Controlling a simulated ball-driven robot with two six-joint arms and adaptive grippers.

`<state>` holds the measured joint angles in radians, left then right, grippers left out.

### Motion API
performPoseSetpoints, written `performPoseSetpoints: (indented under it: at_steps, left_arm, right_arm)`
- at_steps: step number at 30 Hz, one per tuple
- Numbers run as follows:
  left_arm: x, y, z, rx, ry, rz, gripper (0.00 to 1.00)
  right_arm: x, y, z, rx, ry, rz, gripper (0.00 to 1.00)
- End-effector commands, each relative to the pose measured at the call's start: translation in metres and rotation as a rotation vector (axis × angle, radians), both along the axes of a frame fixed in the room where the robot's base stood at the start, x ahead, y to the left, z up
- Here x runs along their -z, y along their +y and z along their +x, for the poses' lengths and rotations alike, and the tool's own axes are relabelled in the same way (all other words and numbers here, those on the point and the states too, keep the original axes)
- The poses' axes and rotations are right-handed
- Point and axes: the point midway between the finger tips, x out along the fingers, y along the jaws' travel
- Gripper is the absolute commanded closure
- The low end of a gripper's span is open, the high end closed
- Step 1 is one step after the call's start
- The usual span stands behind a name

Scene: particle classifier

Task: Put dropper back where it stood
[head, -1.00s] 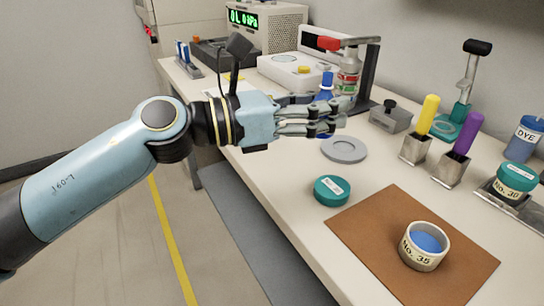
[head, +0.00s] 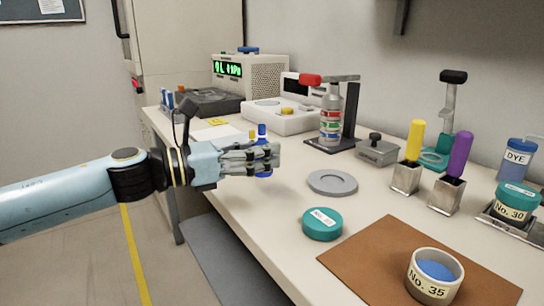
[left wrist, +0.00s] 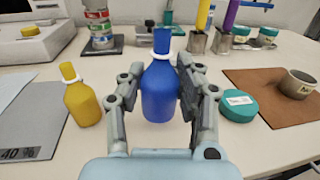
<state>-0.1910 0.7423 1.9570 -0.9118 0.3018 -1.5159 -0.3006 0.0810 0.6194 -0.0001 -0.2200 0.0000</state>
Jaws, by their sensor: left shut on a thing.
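The blue dropper bottle (left wrist: 160,90) stands upright between the fingers of my left gripper (left wrist: 161,95) in the left wrist view. It has a blue cap and a white collar. In the head view my left gripper (head: 262,160) is shut on the bottle's middle, and the blue cap (head: 262,131) shows above the fingers. I cannot tell whether its base touches the table. A similar yellow dropper bottle (left wrist: 82,97) stands to its left in the wrist view, apart from the fingers. My right gripper is not in view.
A grey ring (head: 332,183) and a teal lid (head: 322,224) lie right of the gripper. Cup No. 35 (head: 433,287) with blue powder stands on a brown mat (head: 365,255). A red-topped stand (head: 350,120) is behind. A grey "40%" card (left wrist: 30,135) lies left.

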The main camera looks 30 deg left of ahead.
Motion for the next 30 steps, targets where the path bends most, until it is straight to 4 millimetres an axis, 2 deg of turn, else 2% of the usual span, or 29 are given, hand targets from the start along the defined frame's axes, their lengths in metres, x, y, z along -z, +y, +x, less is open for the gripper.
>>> performPoseSetpoints:
  at_steps: [7,15,21,28,29,30]
  left_arm:
    - [0.007,0.006,0.002,-0.002,-0.002,-0.001,0.99]
    - [0.041,0.005,0.002,-0.001,0.001,-0.003,0.99]
    - [0.042,0.005,0.002,0.000,-0.003,-0.002,0.99]
    - [0.046,0.005,0.002,0.000,-0.002,-0.001,0.99]
    - [0.046,0.005,0.002,0.000,-0.002,-0.001,0.65]
    - [0.045,0.005,0.002,0.000,-0.002,-0.001,0.59]
  right_arm:
    - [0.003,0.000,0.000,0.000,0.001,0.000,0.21]
    - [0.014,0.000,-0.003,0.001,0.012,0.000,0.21]
    - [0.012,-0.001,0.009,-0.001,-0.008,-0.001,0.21]
    - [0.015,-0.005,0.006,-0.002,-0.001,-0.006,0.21]
    - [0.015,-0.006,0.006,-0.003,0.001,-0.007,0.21]
    - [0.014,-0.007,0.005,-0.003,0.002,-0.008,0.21]
